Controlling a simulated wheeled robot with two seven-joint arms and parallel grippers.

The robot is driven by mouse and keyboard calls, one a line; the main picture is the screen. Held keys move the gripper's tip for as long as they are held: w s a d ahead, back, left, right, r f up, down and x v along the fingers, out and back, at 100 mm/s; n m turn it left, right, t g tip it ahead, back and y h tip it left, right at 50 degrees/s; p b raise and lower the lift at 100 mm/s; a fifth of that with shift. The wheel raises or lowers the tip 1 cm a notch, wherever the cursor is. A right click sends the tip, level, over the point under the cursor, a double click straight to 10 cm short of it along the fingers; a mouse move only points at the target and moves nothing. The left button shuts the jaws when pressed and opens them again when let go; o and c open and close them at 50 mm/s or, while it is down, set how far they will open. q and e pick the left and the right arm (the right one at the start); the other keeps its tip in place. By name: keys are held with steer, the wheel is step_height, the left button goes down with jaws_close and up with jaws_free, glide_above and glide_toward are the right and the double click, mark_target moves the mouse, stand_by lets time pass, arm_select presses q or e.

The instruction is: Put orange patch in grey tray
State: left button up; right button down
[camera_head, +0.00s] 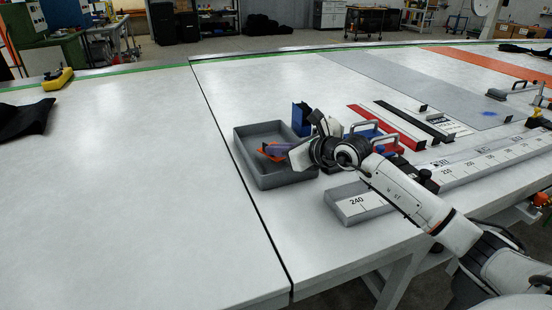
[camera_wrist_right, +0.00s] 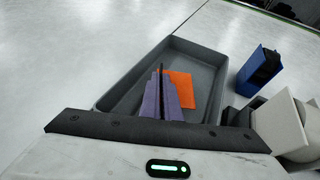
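The orange patch (camera_wrist_right: 182,90) is a flat orange piece within the outline of the grey tray (camera_wrist_right: 204,52). In the head view the patch (camera_head: 265,152) shows beside the purple fingers of my right gripper (camera_head: 278,149), over the tray (camera_head: 243,158). In the right wrist view the fingers (camera_wrist_right: 161,85) are close together with a thin dark line between them. The patch meets them along its left side and they hide part of it. My right gripper looks shut on it. I cannot tell whether the patch touches the tray floor. My left gripper is not in view.
A blue holder (camera_head: 301,118) stands at the tray's right side, also in the wrist view (camera_wrist_right: 258,72). Red (camera_head: 372,124) and black (camera_head: 412,120) strips and a long ruler bar (camera_head: 455,172) lie to the right. The table's left half is largely clear.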

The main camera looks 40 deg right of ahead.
mark_target(278, 160)
steer(key=shift+f, duration=1.65)
steer(key=c, duration=2.3)
jaws_free()
steer(key=shift+r, duration=0.2)
steer(key=shift+s, duration=0.35)
steer(key=v, duration=0.9)
steer(key=shift+s+r+b, duration=0.1)
steer(key=shift+s+b, duration=0.2)
steer(key=shift+v, duration=0.85)
